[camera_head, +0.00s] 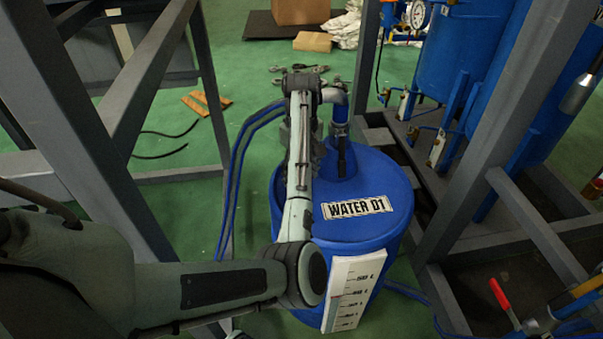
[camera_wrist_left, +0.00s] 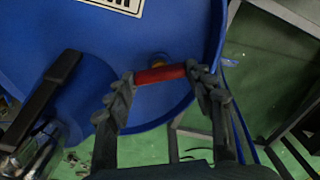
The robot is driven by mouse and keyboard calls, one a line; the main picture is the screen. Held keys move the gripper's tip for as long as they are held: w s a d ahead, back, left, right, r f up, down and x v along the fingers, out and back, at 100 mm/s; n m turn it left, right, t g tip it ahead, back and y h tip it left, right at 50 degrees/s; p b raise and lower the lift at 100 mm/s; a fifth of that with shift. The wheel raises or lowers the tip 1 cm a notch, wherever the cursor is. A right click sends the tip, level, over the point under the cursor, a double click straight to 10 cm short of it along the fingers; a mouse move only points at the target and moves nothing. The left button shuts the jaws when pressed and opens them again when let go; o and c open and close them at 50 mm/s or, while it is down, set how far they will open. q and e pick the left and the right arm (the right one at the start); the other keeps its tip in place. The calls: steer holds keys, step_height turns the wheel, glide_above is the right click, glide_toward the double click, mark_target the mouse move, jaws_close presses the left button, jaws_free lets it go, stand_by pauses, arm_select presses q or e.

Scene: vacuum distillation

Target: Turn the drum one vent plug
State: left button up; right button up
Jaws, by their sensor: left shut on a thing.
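In the left wrist view, the drum top (camera_wrist_left: 105,35) fills the upper left. A red bar-shaped vent plug handle (camera_wrist_left: 160,74) sits near the drum's rim, with a small brass-coloured part just beside it. My left gripper (camera_wrist_left: 160,76) has one finger at each end of the red handle and is shut on it. My right gripper is in neither view.
A white litre scale (camera_head: 352,292) is on the drum's front. A pipe elbow (camera_head: 336,97) enters the drum top, and blue hoses (camera_head: 238,165) run at its left. Grey frame posts (camera_head: 208,85) stand on both sides. Blue tanks (camera_head: 445,50) stand at the back right.

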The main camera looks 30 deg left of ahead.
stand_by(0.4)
arm_select(q)
steer(key=o, duration=1.2)
steer(key=shift+c, duration=0.2)
step_height(320, 180, up, 7)
steer(key=shift+f, duration=0.2)
steer(key=shift+r, duration=0.5)
